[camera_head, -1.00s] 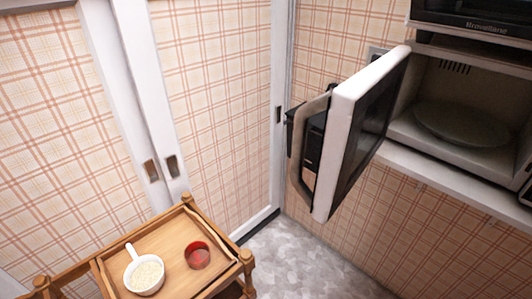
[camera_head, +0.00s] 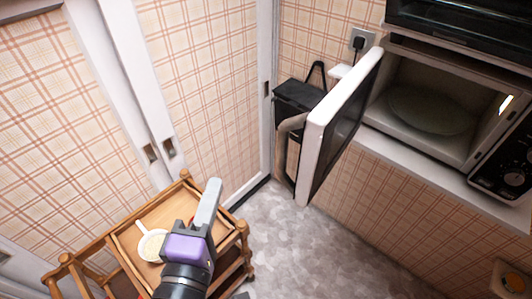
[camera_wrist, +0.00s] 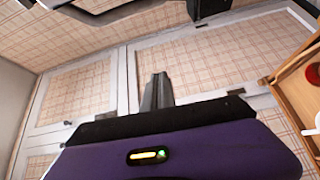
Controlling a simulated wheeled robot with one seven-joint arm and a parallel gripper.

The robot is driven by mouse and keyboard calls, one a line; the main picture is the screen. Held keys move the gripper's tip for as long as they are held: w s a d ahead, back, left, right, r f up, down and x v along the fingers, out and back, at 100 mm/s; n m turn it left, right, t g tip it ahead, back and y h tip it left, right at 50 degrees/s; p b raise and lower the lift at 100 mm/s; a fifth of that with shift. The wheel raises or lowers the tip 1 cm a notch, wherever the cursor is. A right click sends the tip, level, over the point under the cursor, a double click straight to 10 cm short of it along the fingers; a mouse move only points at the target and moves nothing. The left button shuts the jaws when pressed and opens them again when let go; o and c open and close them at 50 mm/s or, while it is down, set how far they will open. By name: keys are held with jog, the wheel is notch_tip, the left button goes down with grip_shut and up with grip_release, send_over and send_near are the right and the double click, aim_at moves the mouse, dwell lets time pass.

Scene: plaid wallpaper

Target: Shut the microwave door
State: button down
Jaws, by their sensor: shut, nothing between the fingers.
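The microwave (camera_head: 482,146) is at the right in the head view, with its cavity open and a round plate (camera_head: 430,110) inside. Its white-edged door (camera_head: 341,122) stands wide open, swung out toward the left, with the handle on its left side. My gripper (camera_head: 210,190) is shut and empty, in front of and over the wooden trolley, left of and below the door and apart from it. In the wrist view my closed fingers (camera_wrist: 156,92) point at the plaid wall panels.
A wooden trolley (camera_head: 242,229) at the lower left carries a white pan (camera_head: 151,246). A black bin-like object (camera_head: 298,97) stands behind the door by the wall. A dark appliance (camera_head: 465,25) sits above the microwave. Grey floor (camera_head: 300,240) is clear between trolley and microwave wall.

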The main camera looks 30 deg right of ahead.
jog(key=w+d+m+g+h+p, duration=0.1)
jog(key=d+h+p, duration=0.1)
jog(key=d, duration=0.9)
jog(key=shift+r+g+p, duration=0.2)
jog(key=shift+g+p, duration=0.2)
jog(key=shift+p, duration=0.45)
